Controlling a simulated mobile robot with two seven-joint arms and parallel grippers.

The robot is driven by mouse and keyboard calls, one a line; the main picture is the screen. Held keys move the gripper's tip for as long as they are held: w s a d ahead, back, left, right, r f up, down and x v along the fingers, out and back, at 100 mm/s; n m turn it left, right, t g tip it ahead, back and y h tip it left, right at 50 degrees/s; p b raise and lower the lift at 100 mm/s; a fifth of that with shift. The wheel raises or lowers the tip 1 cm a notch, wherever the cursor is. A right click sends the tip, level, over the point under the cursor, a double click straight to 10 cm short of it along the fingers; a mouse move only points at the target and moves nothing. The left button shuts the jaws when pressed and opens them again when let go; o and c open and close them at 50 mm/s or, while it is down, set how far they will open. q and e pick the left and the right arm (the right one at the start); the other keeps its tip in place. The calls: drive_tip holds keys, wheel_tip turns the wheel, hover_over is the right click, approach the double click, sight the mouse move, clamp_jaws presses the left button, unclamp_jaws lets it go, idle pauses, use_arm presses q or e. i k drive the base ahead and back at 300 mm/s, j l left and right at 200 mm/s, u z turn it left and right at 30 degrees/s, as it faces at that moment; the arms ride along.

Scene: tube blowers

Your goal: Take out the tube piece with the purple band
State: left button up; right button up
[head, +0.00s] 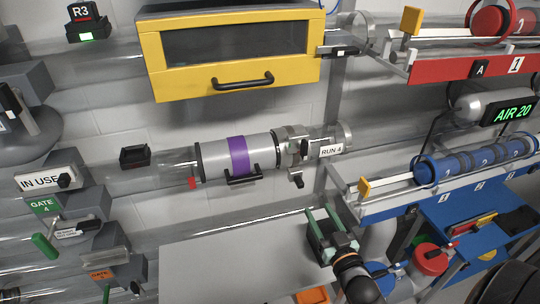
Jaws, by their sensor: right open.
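The tube piece with the purple band (238,156) lies sideways in a clear tube line on the wall, near the middle of the head view. It is a grey cylinder with dark end rings and a black handle (243,178) below the band. A metal coupling (293,147) sits at its right end, beside the label RUN 4 (331,150). My right gripper (322,213) is below and to the right of the tube piece, apart from it. Its greenish fingers are open and hold nothing visible. My left gripper is out of view.
A yellow cabinet (235,50) with a black handle hangs above the tube piece. A blue shelf with blue canisters (470,160) is at the right, and a red shelf (450,68) above it. A GATE 4 unit (46,206) is at the left. A bare grey surface (235,265) lies below.

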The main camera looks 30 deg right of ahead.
sight(235, 157)
drive_tip(key=i+j+z, duration=0.25)
drive_tip(key=j+z, duration=0.25)
drive_tip(key=j, duration=0.2)
drive_tip(key=i+j+z, duration=0.2)
drive_tip(key=j, duration=0.25)
